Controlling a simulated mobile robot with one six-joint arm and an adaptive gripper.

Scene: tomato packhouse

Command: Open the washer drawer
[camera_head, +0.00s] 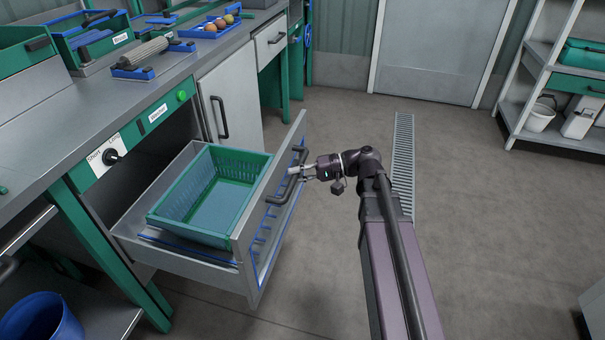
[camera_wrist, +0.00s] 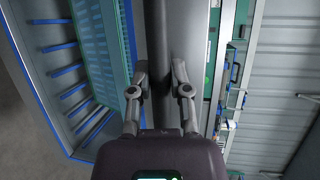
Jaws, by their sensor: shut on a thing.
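The washer drawer (camera_head: 262,200) is pulled well out from the green and grey counter unit in the head view. A green perforated basket (camera_head: 185,222) sits inside it. The dark bar handle (camera_head: 284,188) is on the drawer's front panel. My gripper (camera_head: 305,172) is at the drawer front and shut on this handle. In the wrist view my gripper (camera_wrist: 161,92) has one finger on each side of the dark handle bar (camera_wrist: 158,50). The drawer interior and basket (camera_wrist: 100,45) show to the left there.
A closed cabinet door (camera_head: 232,108) stands beside the drawer opening. A dark knob (camera_head: 112,157) and a green button (camera_head: 182,96) are on the panel above. A blue bucket (camera_head: 42,318) is at lower left. The floor right of my arm is clear, with a drain grate (camera_head: 403,150).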

